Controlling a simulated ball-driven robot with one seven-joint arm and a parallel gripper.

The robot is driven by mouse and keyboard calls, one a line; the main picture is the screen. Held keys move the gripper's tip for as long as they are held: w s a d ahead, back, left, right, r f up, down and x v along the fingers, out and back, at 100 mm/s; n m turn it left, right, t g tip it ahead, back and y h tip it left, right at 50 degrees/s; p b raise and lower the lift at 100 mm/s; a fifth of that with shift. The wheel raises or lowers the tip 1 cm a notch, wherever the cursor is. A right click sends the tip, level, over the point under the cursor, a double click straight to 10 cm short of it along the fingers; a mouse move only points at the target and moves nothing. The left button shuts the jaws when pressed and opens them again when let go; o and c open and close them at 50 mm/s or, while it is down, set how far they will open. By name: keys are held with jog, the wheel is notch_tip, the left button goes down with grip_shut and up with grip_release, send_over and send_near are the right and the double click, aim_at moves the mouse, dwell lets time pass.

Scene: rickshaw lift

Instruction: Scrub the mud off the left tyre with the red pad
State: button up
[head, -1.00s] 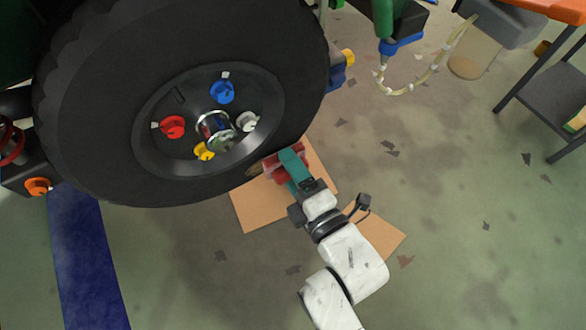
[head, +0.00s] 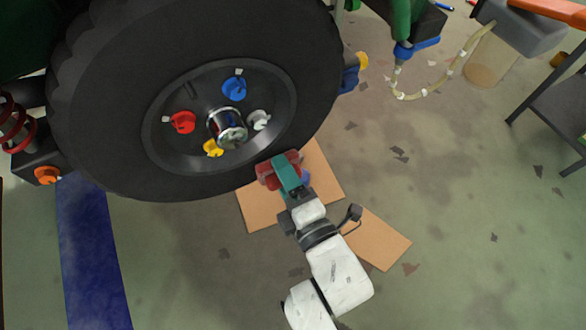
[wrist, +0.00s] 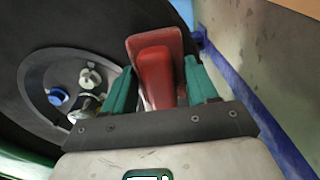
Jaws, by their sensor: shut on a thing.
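The big black tyre (head: 95,130) fills the upper left of the head view, and part of it shows in the wrist view (wrist: 90,22). My gripper (head: 286,174), with teal fingers, is shut on the red pad (head: 266,176) at the tyre's lower right sidewall. In the wrist view the pad (wrist: 155,55) stands between the two fingers, its front towards the tyre. It looks against or very near the rubber; contact is not clear. No mud shows on the visible rubber; the part behind the pad is hidden.
Coloured wheel knobs, such as the red one (head: 183,122), surround the metal hub (head: 227,126). Cardboard sheets (head: 376,240) lie on the floor below. A hose (head: 430,92) hangs at upper right near a grey table (head: 560,105). Floor at lower right is clear.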

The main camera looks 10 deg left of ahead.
aim_at(302, 173)
jog(key=shift+s+a+f+b, duration=0.35)
jog(key=shift+s+a+b, duration=0.1)
jog(key=shift+a+b, duration=0.2)
jog(key=shift+s+a+f+b, duration=0.35)
jog(key=shift+a+b, duration=0.2)
jog(key=shift+a, duration=0.2)
jog(key=shift+s+a, duration=0.2)
jog(key=shift+a, duration=0.05)
jog(key=shift+s+a+r, duration=0.1)
jog(key=shift+s+r, duration=0.05)
jog(key=shift+r, duration=0.1)
jog(key=d+p, duration=0.1)
jog(key=w+r+p, duration=0.1)
jog(key=p, duration=0.1)
jog(key=shift+w+d, duration=0.2)
jog(key=shift+d, duration=0.15)
jog(key=shift+w+d+p, duration=0.5)
jog(key=shift+d+p, duration=0.15)
jog(key=shift+p, duration=0.15)
jog(key=shift+w+d+r+p, duration=0.3)
jog(key=shift+d+r+p, duration=0.15)
jog(key=shift+p, duration=0.5)
jog(key=p, duration=0.1)
jog(key=w+d+p, duration=0.1)
jog(key=shift+d+r+p, duration=0.15)
jog(key=shift+d+p, duration=0.15)
jog(key=shift+p, duration=0.05)
jog(key=shift+w+d+p, duration=0.1)
jog(key=shift+d+p, duration=0.15)
jog(key=shift+p, duration=0.1)
